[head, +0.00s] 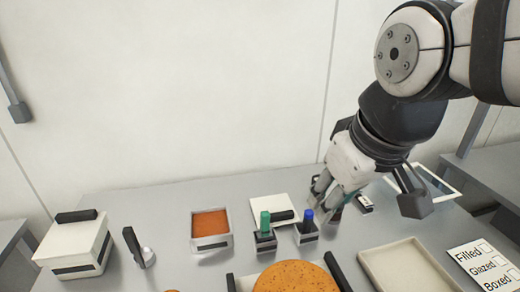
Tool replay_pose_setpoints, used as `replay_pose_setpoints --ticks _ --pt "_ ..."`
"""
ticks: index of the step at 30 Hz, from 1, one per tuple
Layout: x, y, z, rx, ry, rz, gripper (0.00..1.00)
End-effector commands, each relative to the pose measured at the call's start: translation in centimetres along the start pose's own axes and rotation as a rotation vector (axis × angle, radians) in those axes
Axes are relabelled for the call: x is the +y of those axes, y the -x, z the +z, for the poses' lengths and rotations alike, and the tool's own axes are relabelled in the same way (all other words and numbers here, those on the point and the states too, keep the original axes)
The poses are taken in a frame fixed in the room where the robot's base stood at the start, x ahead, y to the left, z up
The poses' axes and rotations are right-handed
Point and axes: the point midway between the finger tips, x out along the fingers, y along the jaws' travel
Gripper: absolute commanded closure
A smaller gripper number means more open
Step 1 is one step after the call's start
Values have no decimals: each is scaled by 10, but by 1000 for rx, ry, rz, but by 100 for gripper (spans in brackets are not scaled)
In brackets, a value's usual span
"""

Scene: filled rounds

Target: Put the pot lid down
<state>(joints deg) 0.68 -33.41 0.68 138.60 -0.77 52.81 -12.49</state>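The pot lid looks to be the flat white square plate (265,203) with a black bar handle (283,215), lying at the middle of the grey table. An open white square pot (211,243) with orange-brown filling stands to its left, uncovered. My gripper (328,196) points down at the right of the lid, apart from its handle. Its two fingers show a gap and I see nothing held between them. The fingertips are partly hidden behind the blue-topped tool, so their height above the table is unclear.
Green-topped (265,238) and blue-topped (307,228) tools stand in front of the lid and gripper. A closed white box (75,250) and a black-handled tool (135,245) are left. A brown round (295,277), empty beige tray (408,268) and label card (485,264) are in front.

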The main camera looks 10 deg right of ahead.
Motion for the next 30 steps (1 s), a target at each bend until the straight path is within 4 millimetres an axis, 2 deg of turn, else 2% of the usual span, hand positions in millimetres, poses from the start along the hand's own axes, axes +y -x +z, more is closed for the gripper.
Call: replay_pose_setpoints --ticks 3,7,30 --pt "-5 6 23 40 -126 1 64" --pt "-8 8 35 60 -205 -2 64" --pt "-9 8 37 64 -224 -3 64"
